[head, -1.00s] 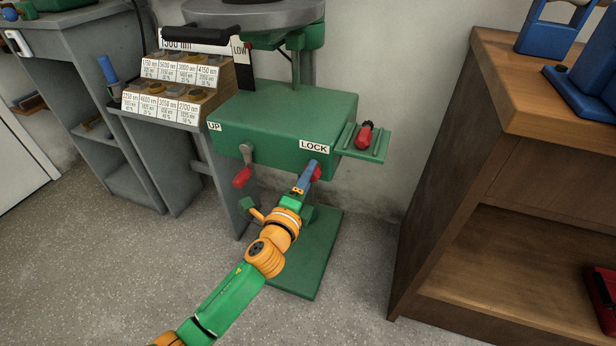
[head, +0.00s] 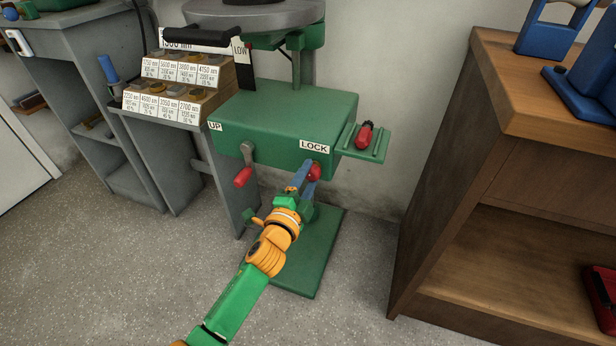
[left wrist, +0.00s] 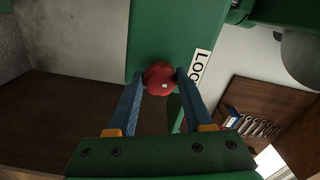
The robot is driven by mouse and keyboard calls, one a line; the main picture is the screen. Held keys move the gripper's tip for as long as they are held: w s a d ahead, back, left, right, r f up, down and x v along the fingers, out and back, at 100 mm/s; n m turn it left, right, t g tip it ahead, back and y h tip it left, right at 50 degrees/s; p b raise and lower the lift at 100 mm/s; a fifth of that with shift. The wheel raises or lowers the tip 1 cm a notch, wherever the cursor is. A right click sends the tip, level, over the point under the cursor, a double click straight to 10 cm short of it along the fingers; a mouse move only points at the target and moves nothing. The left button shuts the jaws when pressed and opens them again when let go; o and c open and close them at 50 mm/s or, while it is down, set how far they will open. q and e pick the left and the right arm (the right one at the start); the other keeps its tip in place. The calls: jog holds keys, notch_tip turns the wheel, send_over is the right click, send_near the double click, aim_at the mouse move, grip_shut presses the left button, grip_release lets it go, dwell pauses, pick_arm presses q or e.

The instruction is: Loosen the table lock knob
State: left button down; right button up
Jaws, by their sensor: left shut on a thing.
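The red table lock knob (head: 314,172) sits on the front of the green machine body (head: 290,130), just below the LOCK label (head: 314,146). In the left wrist view the knob (left wrist: 159,78) is between the two blue fingers, with a small pale mark on its face. My left gripper (head: 306,174) is shut on the knob, its fingertips on opposite sides of it. The label is partly cut off by a finger in the wrist view. My right gripper is not in view.
A red-handled crank (head: 243,177) hangs left of the knob, below the UP label (head: 214,126). A green side tray (head: 362,142) holds a red-handled thing (head: 365,134). A wooden bench (head: 480,130) stands at right. Floor in front is clear.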

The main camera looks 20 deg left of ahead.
pick_arm(q)
jog(key=shift+r, duration=0.2)
jog(key=c, duration=0.7)
grip_release()
jog(key=o, duration=0.4)
jog(key=shift+w, duration=0.1)
jog(key=shift+f, duration=0.15)
jog(key=s+p, duration=0.1)
jog(key=s, duration=0.6)
jog(key=shift+a, duration=0.1)
